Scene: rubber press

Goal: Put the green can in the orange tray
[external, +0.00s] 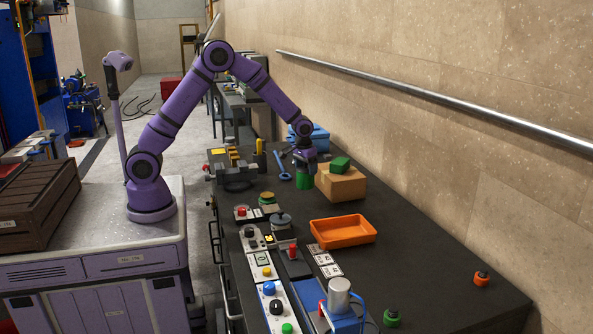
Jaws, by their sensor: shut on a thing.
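The green can (306,181) is below my gripper (305,168), beside the cardboard box on the dark worktop. My gripper is shut on the can from above. The can looks upright; its top is hidden by the gripper, and I cannot tell whether its bottom touches the worktop. The orange tray (343,243) lies nearer the camera, to the right of and in front of the can. The tray looks empty.
A cardboard box (341,186) with a green block (340,164) on top stands right next to the can. A blue bin (320,138) is behind. Control panels (263,268) line the worktop's left edge. The right front of the worktop is mostly clear.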

